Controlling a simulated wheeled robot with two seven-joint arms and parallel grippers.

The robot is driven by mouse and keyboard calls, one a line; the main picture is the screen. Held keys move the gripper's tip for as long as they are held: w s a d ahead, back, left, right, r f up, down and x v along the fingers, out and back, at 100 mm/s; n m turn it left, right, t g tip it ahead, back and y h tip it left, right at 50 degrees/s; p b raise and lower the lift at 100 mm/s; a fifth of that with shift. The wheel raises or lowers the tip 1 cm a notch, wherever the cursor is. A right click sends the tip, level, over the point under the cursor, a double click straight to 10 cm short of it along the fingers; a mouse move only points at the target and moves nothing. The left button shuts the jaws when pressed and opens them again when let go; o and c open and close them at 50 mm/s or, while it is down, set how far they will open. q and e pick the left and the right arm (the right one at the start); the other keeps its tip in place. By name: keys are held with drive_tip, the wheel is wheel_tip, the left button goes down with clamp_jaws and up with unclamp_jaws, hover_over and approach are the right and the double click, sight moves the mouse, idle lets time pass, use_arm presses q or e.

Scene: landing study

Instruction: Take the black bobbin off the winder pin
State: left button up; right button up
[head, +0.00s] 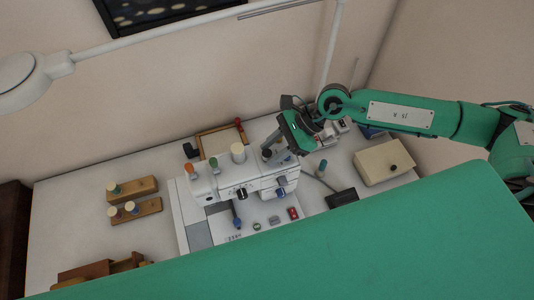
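A white sewing machine (240,178) stands on the table with spools and a control knob on it. My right gripper (267,154) reaches in from the right and points down at the right end of the machine's top. Its two grey fingers are apart, with a small dark thing, which looks like the black bobbin (267,153), at or between their tips. Whether the fingers touch it is too small to tell. The winder pin cannot be made out. My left gripper is not in view.
A cream box (383,162) stands at the right, with a green-topped spool (322,168) nearer the machine. Wooden spool holders (136,211) stand at the left. A wooden frame (222,139) lies behind the machine. A lamp (22,78) hangs at upper left.

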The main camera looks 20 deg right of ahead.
clamp_jaws()
drive_tip(key=shift+r, duration=0.1)
drive_tip(key=shift+r+p, duration=0.95)
drive_tip(key=shift+r, duration=1.55)
